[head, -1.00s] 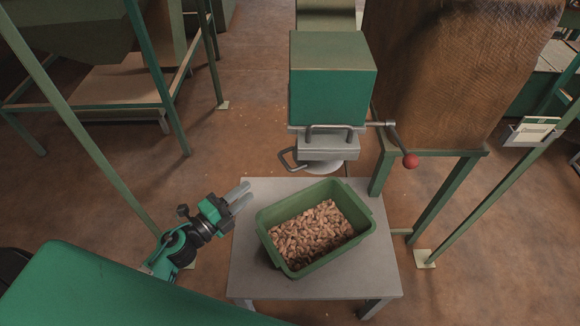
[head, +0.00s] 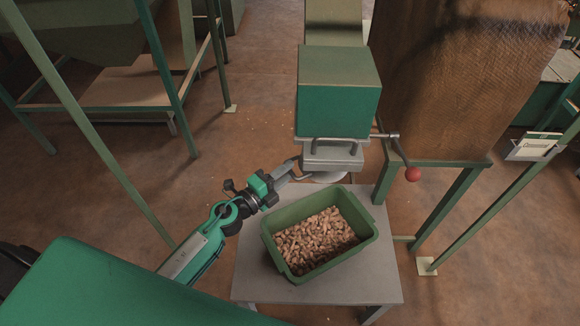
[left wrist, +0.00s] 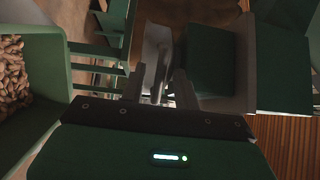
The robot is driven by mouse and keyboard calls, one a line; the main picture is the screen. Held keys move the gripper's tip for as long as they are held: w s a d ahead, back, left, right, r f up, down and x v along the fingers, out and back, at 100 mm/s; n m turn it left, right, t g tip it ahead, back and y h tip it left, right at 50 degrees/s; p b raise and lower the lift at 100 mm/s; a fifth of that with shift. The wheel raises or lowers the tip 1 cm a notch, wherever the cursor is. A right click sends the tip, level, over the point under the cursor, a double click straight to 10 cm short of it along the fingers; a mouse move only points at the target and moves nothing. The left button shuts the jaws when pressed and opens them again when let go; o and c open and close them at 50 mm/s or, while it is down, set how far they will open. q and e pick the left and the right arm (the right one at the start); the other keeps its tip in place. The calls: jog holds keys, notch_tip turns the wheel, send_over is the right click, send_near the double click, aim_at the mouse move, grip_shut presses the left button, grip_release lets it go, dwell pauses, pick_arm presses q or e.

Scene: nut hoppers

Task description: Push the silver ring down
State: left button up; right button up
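My right gripper is in neither view.
A green bin (head: 270,240) of nuts stands on a grey table (head: 255,275) below the outlet. A lever with a red knob (head: 412,174) sticks out at the right. A green hopper block (head: 338,110) is above. Green posts flank both sides.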

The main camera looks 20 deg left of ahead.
pick_arm(q)
jog(key=shift+x, duration=0.95)
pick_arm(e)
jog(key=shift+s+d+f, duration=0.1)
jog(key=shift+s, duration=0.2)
pick_arm(q)
grip_shut()
